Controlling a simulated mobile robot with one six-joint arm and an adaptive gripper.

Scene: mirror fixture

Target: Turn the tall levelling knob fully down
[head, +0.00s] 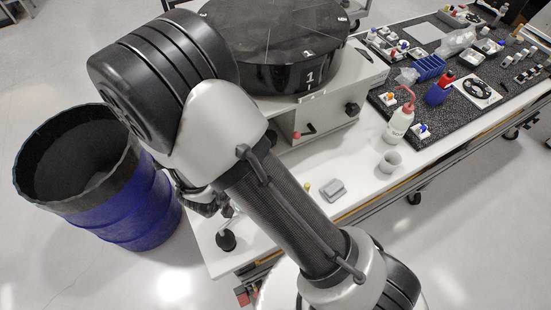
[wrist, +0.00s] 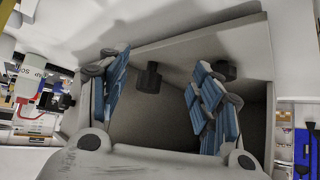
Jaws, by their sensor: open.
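My gripper (wrist: 160,106) is open in the wrist view, with blue-padded fingers left and right and nothing held. A black knob (wrist: 150,77) shows between the fingers against a grey surface, apart from both pads. A second black knob (wrist: 224,70) shows close to the right finger, and another dark knob (wrist: 66,101) lies left of the left finger. I cannot tell which is the tall levelling knob. In the head view, my arm hides most of the gripper. There, a black knob (head: 351,110) sits on the side of the pale box under the black disc.
The black round disc (head: 275,70) tops the pale box (head: 318,121). A grey block (head: 335,190), a small cup (head: 389,162) and a red-topped wash bottle (head: 399,122) stand on the white table. A blue bin (head: 134,212) stands on the floor at left.

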